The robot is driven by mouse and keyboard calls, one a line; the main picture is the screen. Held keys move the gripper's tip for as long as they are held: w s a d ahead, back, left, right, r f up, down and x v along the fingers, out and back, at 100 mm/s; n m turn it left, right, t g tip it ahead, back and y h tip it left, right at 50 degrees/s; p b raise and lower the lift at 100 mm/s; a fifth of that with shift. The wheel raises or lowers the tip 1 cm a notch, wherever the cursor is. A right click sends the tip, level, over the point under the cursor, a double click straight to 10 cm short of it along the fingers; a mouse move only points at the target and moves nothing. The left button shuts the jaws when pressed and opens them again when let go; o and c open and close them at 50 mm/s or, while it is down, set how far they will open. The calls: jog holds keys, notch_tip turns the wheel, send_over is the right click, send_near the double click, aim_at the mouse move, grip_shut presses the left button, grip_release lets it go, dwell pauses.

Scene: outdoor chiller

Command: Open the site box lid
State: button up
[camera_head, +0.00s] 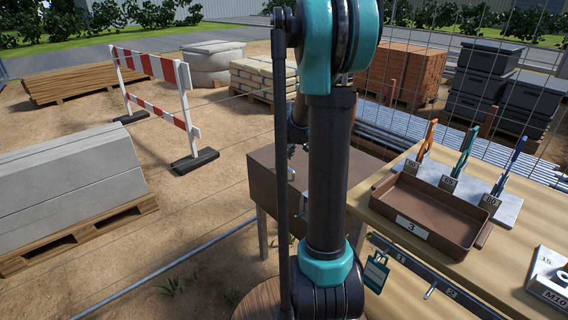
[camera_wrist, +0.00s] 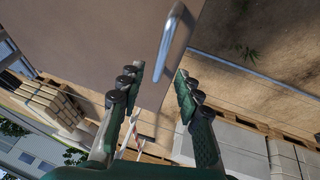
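The site box (camera_head: 268,188) is a brown box on legs, left of the workbench in the head view. My arm hides much of it, and its lid looks down as far as I can see. In the wrist view a brown panel of the box (camera_wrist: 100,35) fills the upper left, with a bent metal handle (camera_wrist: 176,42) at its edge. My gripper (camera_wrist: 160,75) is open, one finger on each side of the handle's lower end in the picture. I see no clear contact, and the depth between them is hard to judge. In the head view my gripper is mostly hidden behind my arm.
The workbench (camera_head: 463,268) stands to the right, with a brown tray (camera_head: 440,202) marked 3 and several coloured-handled tools in a rack. A padlock-shaped tag (camera_head: 376,273) hangs at its front. A striped barrier (camera_head: 160,70) and concrete blocks (camera_head: 70,170) stand left. Sandy ground between is open.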

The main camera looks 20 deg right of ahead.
aim_at(284, 166)
jog(key=shift+x, duration=1.8)
grip_shut()
